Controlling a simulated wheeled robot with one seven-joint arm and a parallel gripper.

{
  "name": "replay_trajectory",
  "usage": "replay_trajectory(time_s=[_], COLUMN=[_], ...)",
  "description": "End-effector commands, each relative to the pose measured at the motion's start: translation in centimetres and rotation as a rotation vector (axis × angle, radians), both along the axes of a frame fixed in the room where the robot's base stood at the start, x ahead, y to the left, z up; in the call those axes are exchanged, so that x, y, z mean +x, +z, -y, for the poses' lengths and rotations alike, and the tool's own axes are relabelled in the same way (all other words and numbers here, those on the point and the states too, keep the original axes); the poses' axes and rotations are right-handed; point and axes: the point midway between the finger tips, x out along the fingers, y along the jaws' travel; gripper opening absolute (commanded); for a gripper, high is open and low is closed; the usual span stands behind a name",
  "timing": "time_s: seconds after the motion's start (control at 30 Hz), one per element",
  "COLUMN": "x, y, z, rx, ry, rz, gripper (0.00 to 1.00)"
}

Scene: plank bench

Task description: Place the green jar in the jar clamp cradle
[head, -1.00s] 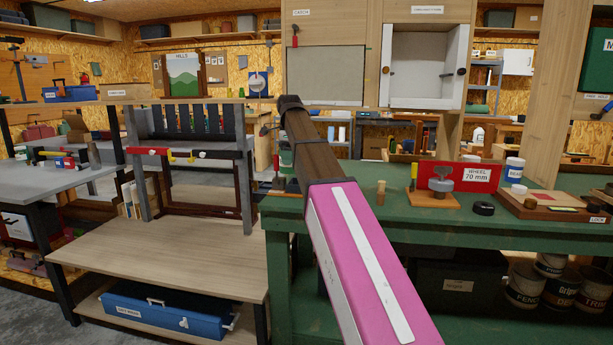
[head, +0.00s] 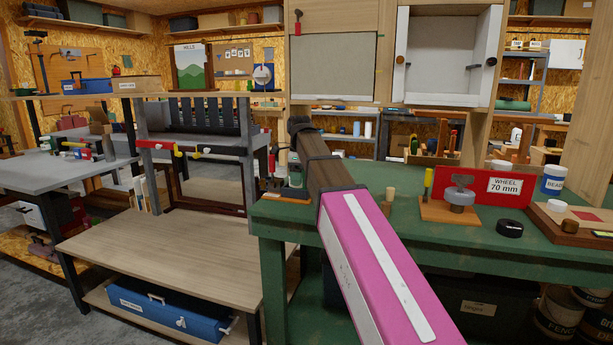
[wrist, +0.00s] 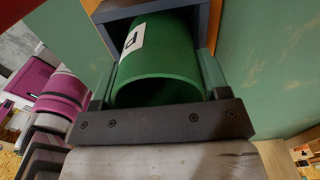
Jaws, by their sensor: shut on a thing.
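The green jar (wrist: 160,62) fills the middle of the wrist view, its open round end towards the camera and a white label with a letter on its side. My gripper (wrist: 158,76) is shut on it, one finger on each side. A dark grey-blue frame (wrist: 205,22) stands just beyond the jar; I cannot tell whether it is the jar clamp cradle or whether the jar touches it. In the head view my arm hides most of my gripper. A small green shape (head: 294,176) shows beside the arm, above a wooden base (head: 284,197) at the bench's left end.
The green bench (head: 400,245) carries a wheel fixture (head: 458,205), a red "WHEEL 70 mm" sign (head: 500,187), a black ring (head: 509,228) and a white-and-blue tub (head: 553,180). A low wooden table (head: 170,255) stands to the left. The bench's front middle is clear.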

Motion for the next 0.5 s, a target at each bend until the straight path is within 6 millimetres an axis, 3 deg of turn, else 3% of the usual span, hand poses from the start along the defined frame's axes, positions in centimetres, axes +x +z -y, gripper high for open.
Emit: replay_trajectory(time_s=[0.4, 0.43, 0.5], x=[-0.20, -0.20, -0.19], y=[-0.57, -0.53, -0.51], z=[-0.22, -0.22, -0.22], rx=[0.000, 0.000, 0.000], ry=[-0.001, -0.001, -0.001], rz=[0.001, 0.001, 0.001], gripper=[0.43, 0.78, 0.94])
